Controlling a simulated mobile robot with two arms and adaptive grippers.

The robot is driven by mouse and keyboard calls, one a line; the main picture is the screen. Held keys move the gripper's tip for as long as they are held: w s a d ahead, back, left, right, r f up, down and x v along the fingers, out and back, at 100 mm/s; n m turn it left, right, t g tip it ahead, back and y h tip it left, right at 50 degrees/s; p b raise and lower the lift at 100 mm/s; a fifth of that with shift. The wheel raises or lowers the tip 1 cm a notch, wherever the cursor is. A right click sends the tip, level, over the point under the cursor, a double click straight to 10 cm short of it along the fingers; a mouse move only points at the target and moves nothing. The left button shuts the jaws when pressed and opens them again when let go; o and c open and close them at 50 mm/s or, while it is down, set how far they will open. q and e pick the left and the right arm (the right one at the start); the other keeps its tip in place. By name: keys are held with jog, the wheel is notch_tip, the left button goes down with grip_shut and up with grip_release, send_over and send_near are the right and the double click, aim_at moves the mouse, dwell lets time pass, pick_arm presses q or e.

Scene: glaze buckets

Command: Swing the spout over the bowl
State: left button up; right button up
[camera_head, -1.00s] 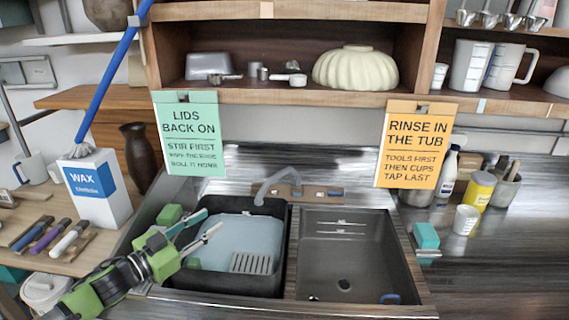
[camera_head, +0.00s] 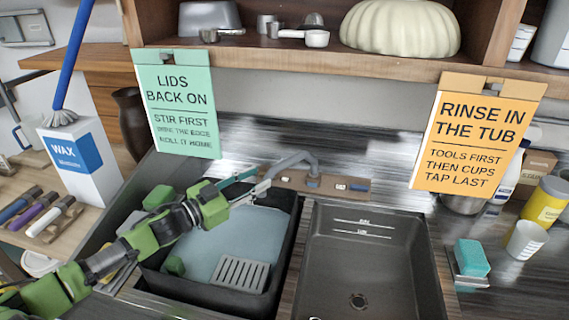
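The grey curved spout (camera_head: 291,158) rises from the tap block (camera_head: 338,185) behind the sink. It points left, with its end over the back of the black tub (camera_head: 290,235), which holds pale blue liquid. The dark empty bowl (camera_head: 368,255) with a drain and level marks is to the right. My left gripper (camera_head: 262,179) comes in over the tub, fingers apart, right at the spout's free end. Overlap hides whether it touches the spout. My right gripper is not in view.
An orange sign (camera_head: 476,135) and a green sign (camera_head: 178,105) hang from the shelf above. A teal sponge (camera_head: 471,258) and a white cup (camera_head: 524,240) stand right of the bowl. A wax box (camera_head: 82,160) stands at left. The bowl is clear.

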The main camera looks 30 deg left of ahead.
aim_at(271, 170)
pick_arm(q)
jog(key=p+x, duration=0.1)
jog(key=x, duration=0.4)
jog(key=shift+w+r, duration=0.1)
jog(key=p+x, duration=0.1)
jog(key=x, duration=0.3)
jog(key=shift+w, duration=0.15)
jog(key=shift+w+d, duration=0.3)
jog(key=shift+w, duration=0.25)
jog(key=shift+f, duration=0.25)
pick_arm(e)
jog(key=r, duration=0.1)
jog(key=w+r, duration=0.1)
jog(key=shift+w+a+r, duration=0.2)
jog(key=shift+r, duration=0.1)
pick_arm(q)
jog(key=shift+c, duration=0.5)
